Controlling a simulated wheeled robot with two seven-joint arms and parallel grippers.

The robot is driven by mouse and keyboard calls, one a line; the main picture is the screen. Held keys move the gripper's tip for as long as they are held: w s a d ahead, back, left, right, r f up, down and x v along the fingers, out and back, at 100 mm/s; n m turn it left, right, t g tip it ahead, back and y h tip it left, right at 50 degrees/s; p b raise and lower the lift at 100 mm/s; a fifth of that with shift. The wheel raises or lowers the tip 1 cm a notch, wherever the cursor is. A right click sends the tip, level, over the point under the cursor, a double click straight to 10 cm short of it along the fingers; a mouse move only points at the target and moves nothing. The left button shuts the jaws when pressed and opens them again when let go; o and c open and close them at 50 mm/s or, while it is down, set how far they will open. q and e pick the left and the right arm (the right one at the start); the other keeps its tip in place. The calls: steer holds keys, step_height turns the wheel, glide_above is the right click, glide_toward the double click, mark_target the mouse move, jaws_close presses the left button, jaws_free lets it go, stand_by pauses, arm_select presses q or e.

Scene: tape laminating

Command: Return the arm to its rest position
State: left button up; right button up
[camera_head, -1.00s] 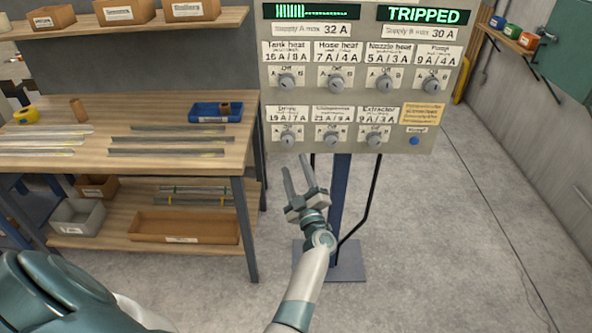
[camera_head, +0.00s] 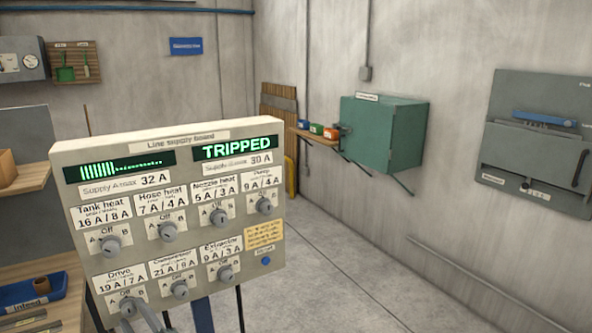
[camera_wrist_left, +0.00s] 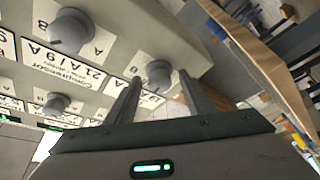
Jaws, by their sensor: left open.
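The line supply board (camera_head: 170,142) stands at left in the head view, with several grey knobs. Its left display (camera_head: 125,166) shows green bars and its right display (camera_head: 240,147) reads TRIPPED. My left gripper (camera_head: 149,314) is partly cut off at the bottom edge, by the Drive knob (camera_head: 128,307). In the wrist view its two fingers (camera_wrist_left: 160,88) are spread, with a knob (camera_wrist_left: 158,75) showing between and beyond them. The jaws are open and empty. I cannot tell whether a finger touches the knob. My right gripper is out of view.
A workbench with a blue bin (camera_head: 35,292) is at lower left. A green wall cabinet (camera_head: 380,135) and a small shelf (camera_head: 318,136) with coloured boxes are on the right wall. A grey wall panel (camera_head: 535,140) hangs further right. The floor (camera_head: 330,285) right of the board is clear.

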arm_select(q)
steer(key=shift+s+r, duration=0.1)
steer(key=s+d+f+m+h, duration=0.2)
steer(key=d+f+m+h, duration=0.25)
steer(key=f, duration=0.55)
steer(key=s+d+f+m+t+h, duration=0.15)
steer(key=d+f+m+h, duration=0.3)
steer(key=f, duration=0.55)
steer(key=s+d+f+m+h, duration=0.25)
steer(key=d+f+m, duration=0.2)
steer(key=f, duration=0.55)
steer(key=s+d+f+m+g+h+b, duration=0.1)
steer(key=s+d+f+m+g+h, duration=0.15)
steer(key=s+f, duration=0.7)
steer(key=s+d+f+m+g+h, duration=0.1)
steer(key=s+d+f+g+h, duration=0.15)
steer(key=s+f, duration=0.65)
steer(key=s+a+f+m+g, duration=0.1)
steer(key=s+f+g, duration=0.2)
steer(key=s, duration=0.9)
steer(key=s+a+f+m+g, duration=0.1)
steer(key=s+f+m+g, duration=0.1)
steer(key=s+f, duration=0.5)
steer(key=s+a+f+m+g, duration=0.1)
steer(key=s+f+g, duration=0.3)
steer(key=s, duration=1.4)
steer(key=shift+s+f+g+y+b, duration=0.15)
steer(key=shift+f+g+y+b, duration=0.2)
steer(key=shift+f, duration=0.35)
